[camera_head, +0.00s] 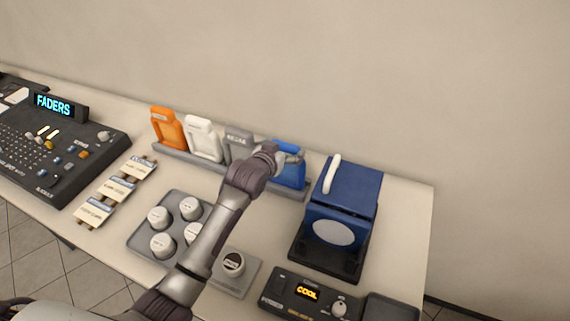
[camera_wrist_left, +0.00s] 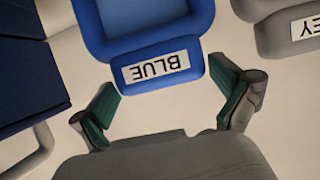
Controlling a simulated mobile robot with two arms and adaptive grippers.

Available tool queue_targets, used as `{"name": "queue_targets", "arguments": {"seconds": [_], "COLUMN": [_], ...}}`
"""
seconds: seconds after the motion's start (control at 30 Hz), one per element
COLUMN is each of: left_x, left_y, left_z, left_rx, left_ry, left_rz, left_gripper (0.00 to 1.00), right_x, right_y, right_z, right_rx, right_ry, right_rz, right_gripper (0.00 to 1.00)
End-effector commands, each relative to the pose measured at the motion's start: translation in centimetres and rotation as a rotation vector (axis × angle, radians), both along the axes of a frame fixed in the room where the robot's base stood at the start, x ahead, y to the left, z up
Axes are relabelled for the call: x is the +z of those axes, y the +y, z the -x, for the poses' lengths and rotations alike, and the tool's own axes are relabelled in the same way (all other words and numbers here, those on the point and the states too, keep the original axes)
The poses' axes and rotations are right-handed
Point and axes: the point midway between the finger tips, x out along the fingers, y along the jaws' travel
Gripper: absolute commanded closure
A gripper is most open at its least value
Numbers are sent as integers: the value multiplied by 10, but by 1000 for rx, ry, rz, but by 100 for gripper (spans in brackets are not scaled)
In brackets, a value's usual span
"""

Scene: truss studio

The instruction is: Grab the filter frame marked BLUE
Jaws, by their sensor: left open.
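The blue filter frame (camera_head: 289,167) stands at the right end of a row of frames in a grey rack, partly hidden behind my left gripper (camera_head: 277,153) in the head view. In the left wrist view the blue frame (camera_wrist_left: 150,40) shows its white label reading BLUE, upside down there. My left gripper (camera_wrist_left: 166,110) is open, with one green-padded finger to each side of the label end and a visible gap to it. Nothing is between the fingers. My right gripper is not seen.
Grey (camera_head: 238,146), white (camera_head: 203,138) and orange (camera_head: 167,128) frames share the rack (camera_head: 190,160). A blue box-shaped device (camera_head: 348,190) stands close on the right. A tray of white-topped knobs (camera_head: 140,238) and a COOL panel (camera_head: 283,290) lie in front.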

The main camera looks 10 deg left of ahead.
Motion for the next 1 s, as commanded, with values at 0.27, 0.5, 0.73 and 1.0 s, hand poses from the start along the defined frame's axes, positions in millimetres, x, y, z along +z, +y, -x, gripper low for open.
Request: {"name": "queue_targets", "arguments": {"seconds": [0.27,0.5,0.73,1.0], "left_x": [-1,-1,0,3], "left_y": [0,0,-1,0], "left_z": [-2,-1,-2,-2], "left_rx": [0,0,0,0], "left_ry": [0,0,-2,-2], "left_rz": [0,0,0,1], "left_gripper": [3,43,74,75], "right_x": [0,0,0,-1], "right_y": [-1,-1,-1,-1], "right_z": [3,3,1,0], "right_rx": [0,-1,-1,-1], "right_ry": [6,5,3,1], "right_rz": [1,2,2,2], "right_gripper": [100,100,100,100]}}
